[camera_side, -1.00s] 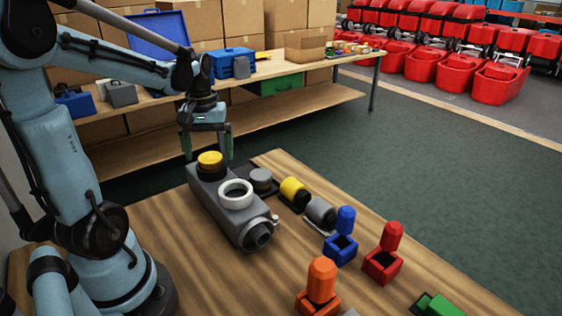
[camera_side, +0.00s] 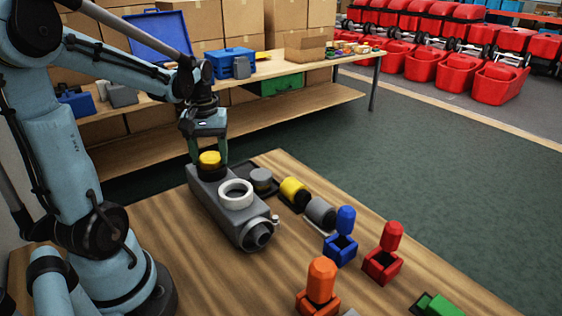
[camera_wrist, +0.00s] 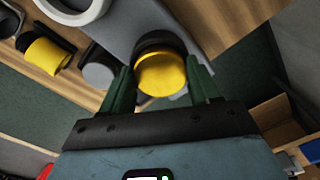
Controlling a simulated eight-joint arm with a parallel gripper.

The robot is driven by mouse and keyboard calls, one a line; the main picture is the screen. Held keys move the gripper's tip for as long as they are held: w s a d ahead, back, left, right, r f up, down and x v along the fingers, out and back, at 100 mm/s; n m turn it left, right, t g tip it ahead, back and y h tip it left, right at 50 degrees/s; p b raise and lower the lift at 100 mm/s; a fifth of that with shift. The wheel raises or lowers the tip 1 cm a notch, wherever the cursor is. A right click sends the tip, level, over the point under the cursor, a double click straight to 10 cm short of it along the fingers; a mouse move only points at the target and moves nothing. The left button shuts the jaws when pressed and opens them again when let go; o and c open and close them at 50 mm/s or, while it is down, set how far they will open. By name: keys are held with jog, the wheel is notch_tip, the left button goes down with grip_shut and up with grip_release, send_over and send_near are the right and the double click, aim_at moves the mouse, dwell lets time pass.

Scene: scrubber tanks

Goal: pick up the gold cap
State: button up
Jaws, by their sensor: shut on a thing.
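The gold cap (camera_side: 209,158) sits on a black collar at the far end of the grey tank (camera_side: 230,215). It also shows in the wrist view (camera_wrist: 161,74), between the two green fingers. My gripper (camera_side: 209,155) points down over that end of the tank and is shut on the gold cap, one finger on each side. The cap still looks seated on its collar; I see no gap below it. In the wrist view, my gripper (camera_wrist: 160,85) has its fingertips beside the cap.
A white ring (camera_side: 236,194) sits on top of the tank. A yellow-and-black cylinder (camera_side: 294,191) and grey cylinders lie to the right. Blue (camera_side: 341,243), red (camera_side: 383,258) and orange (camera_side: 320,285) boxes with pegs stand nearer the front.

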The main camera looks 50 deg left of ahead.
aim_at(211, 158)
jog(key=shift+r, duration=0.15)
jog(key=shift+r, duration=0.5)
jog(key=r, duration=0.3)
jog(key=shift+d+r, duration=0.1)
jog(key=shift+d, duration=0.2)
jog(key=w+d+r, duration=0.1)
jog(key=d+r, duration=0.5)
jog(key=d, duration=0.5)
jog(key=shift+r, duration=0.4)
jog(key=shift+r, duration=0.95)
jog(key=shift+r, duration=2.4)
